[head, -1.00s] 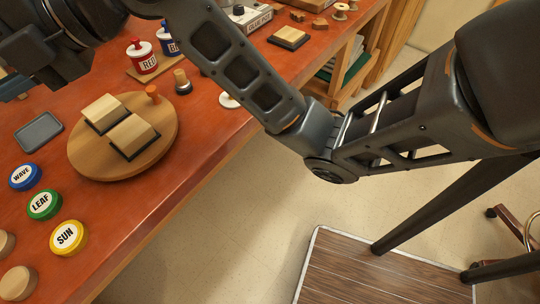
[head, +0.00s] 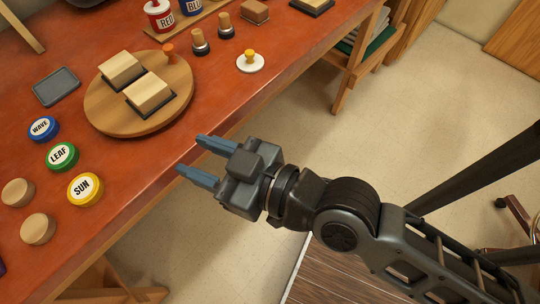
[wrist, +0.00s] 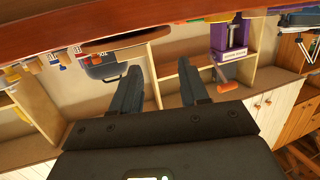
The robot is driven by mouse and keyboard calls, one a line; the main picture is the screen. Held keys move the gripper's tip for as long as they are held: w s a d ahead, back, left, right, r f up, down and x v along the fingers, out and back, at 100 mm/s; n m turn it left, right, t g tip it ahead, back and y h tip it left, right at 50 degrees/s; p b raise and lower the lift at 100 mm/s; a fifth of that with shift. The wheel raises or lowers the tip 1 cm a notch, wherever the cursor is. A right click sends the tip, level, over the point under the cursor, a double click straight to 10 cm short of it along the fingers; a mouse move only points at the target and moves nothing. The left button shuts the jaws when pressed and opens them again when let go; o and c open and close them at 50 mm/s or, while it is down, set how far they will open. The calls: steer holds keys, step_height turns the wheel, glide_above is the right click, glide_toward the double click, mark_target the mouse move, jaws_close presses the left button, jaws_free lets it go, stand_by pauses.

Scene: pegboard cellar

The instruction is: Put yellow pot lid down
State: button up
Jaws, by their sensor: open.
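The yellow pot lid (head: 250,63), a white disc with a yellow knob on top, lies flat on the red-brown bench (head: 225,85) near its front edge. My gripper (head: 191,155) is open and empty, off the bench's front edge, apart from the lid and to its lower left in the head view. In the wrist view, the two fingers of my gripper (wrist: 158,67) stand apart with nothing between them. I cannot make out the lid in the wrist view.
A round wooden board (head: 110,122) carries two wooden-topped blocks and an orange peg. Red (head: 159,17) and blue pots stand at the back on a wooden strip. Labelled round tins, including the yellow SUN tin (head: 85,190), stand at the left. Bare bench lies around the lid.

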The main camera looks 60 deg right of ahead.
steer(key=s+d, duration=0.2)
steer(key=s, duration=0.7)
steer(key=s+d+f+g, duration=0.1)
steer(key=s+d, duration=0.2)
steer(key=s, duration=0.6)
steer(key=shift+d, duration=0.3)
